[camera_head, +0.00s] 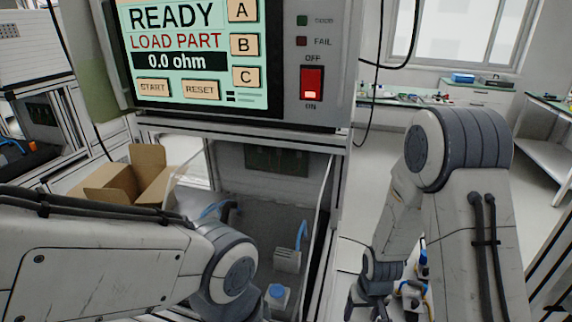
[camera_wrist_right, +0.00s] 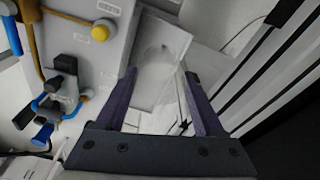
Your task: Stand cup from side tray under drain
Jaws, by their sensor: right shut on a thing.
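My right gripper (camera_head: 367,303) hangs low at the right of the head view. In the right wrist view its two dark fingers (camera_wrist_right: 160,78) stand apart on a clear, see-through thing (camera_wrist_right: 162,56), which looks like the cup; its outline is faint. A fixture with blue handles and a yellow pipe (camera_wrist_right: 62,95) is left of the fingers in the wrist view; I cannot tell which part is the drain. Part of it shows beside the right gripper in the head view (camera_head: 412,292). The side tray cannot be made out for certain. My left arm crosses the lower left; its gripper is not visible.
A test machine (camera_head: 345,60) with a lit screen stands in front. An open cardboard box (camera_head: 125,185) is at the left. A small blue-topped item (camera_head: 277,293) and a grey block (camera_head: 287,260) lie in the bay below the machine. Dark rails (camera_wrist_right: 265,65) run along the right in the wrist view.

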